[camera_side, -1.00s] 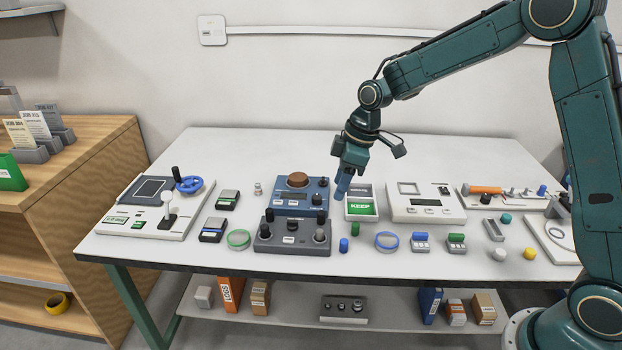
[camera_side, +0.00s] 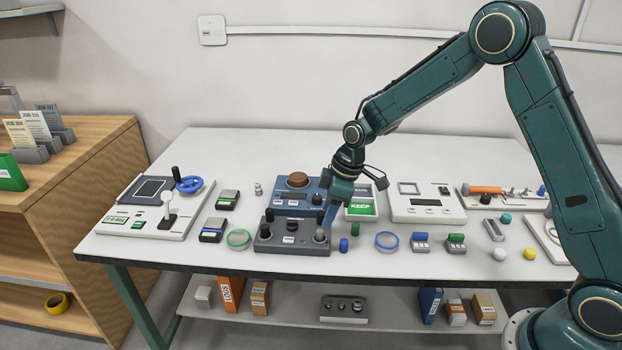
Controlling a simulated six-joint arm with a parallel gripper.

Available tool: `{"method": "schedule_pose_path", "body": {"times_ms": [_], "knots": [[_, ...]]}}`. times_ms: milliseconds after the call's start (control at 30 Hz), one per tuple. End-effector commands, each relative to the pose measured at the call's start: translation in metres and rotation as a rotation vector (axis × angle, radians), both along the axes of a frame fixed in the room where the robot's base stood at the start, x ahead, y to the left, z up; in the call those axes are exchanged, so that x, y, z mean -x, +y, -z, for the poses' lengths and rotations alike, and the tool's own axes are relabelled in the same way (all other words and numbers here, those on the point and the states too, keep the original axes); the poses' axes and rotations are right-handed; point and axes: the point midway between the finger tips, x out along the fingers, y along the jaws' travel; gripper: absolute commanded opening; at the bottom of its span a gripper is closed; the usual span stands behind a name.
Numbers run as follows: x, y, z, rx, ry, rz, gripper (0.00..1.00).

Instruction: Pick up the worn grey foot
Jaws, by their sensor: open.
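A dark grey block (camera_side: 290,247) stands near the front middle of the table, with several short upright pegs or feet on top. A lighter grey foot (camera_side: 319,236) stands at its front right corner; I take this to be the worn grey foot, though wear is too small to make out. My gripper (camera_side: 328,222) points down at this corner, open and empty, its fingertips just above or beside the foot. Whether they touch it I cannot tell. The fingers partly cover the block's back right corner.
A blue device (camera_side: 290,203) with a brown knob stands right behind the block. A tray with a green KEEP label (camera_side: 361,208) and a small blue cylinder (camera_side: 343,245) are close on the right. A green ring (camera_side: 238,239) lies to the left. Free table shows at the back.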

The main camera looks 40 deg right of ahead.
Motion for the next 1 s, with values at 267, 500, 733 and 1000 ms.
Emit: {"method": "schedule_pose_path", "body": {"times_ms": [267,500,733,1000], "knots": [[-0.002,0.001,0.007,0.0,-0.001,0.0,0.45],[-0.003,0.004,0.016,0.0,0.001,0.0,0.45],[-0.009,0.01,0.04,0.001,0.001,0.0,0.45],[-0.012,0.013,0.056,0.0,0.0,0.001,0.45]]}}
